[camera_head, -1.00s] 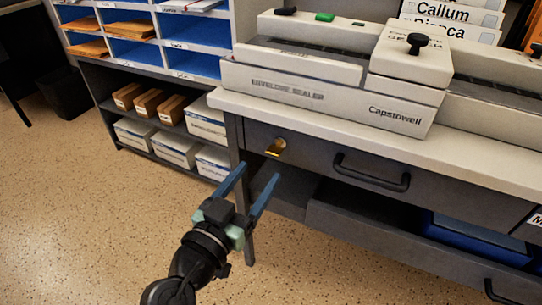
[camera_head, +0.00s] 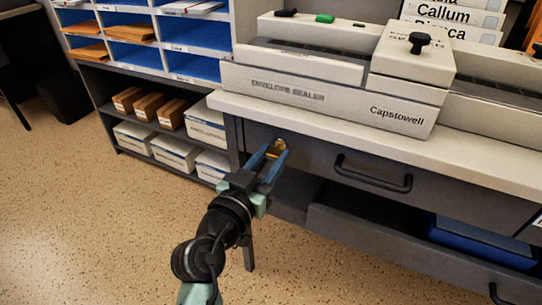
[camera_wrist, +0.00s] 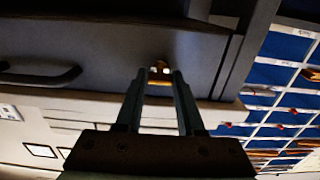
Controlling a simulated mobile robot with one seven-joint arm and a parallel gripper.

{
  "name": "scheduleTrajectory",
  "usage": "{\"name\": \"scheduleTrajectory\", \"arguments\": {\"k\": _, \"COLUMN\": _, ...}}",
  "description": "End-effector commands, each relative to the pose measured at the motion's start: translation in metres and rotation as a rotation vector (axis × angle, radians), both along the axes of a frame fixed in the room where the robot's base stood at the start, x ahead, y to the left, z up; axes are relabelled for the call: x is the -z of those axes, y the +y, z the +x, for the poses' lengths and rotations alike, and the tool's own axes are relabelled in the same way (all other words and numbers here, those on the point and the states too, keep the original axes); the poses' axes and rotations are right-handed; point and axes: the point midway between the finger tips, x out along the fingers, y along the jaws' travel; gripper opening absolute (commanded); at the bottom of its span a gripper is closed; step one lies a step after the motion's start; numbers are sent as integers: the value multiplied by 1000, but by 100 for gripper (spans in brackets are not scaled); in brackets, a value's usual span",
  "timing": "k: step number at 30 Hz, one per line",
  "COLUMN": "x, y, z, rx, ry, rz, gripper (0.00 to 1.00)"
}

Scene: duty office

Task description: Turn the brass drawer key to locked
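The brass drawer key (camera_head: 277,147) sits in the front of the upper desk drawer (camera_head: 315,160), near its left end. In the wrist view the key (camera_wrist: 159,72) shows between and just beyond the fingertips. My gripper (camera_head: 268,158) has its two blue fingers reaching up to the key, one on either side of it. The fingers are apart, with a gap between them in the wrist view. Whether they touch the key is too small to tell. The key's exact turn angle is partly hidden by the fingers.
A black drawer handle (camera_head: 372,174) is to the right of the key. The worktop (camera_head: 225,101) overhangs above, carrying an envelope sealer (camera_head: 320,90). A lower drawer (camera_head: 385,232) stands pulled out below. Shelves with boxes (camera_head: 180,147) are at left. The floor in front is clear.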

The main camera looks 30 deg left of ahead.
Motion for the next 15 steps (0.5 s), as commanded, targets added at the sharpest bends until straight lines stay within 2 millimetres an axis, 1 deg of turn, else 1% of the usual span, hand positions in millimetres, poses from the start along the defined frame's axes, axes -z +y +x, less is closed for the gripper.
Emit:
{"name": "scheduleTrajectory", "arguments": {"k": 1, "x": 0, "y": 0, "z": 0, "rx": 0, "ry": 0, "rz": 0, "gripper": 21}}
{"name": "scheduleTrajectory", "arguments": {"k": 4, "x": 0, "y": 0, "z": 0, "rx": 0, "ry": 0, "rz": 0, "gripper": 3}}
{"name": "scheduleTrajectory", "arguments": {"k": 5, "x": 0, "y": 0, "z": 0, "rx": 0, "ry": 0, "rz": 0, "gripper": 0}}
{"name": "scheduleTrajectory", "arguments": {"k": 15, "x": 0, "y": 0, "z": 0, "rx": 0, "ry": 1, "rz": -24, "gripper": 0}}
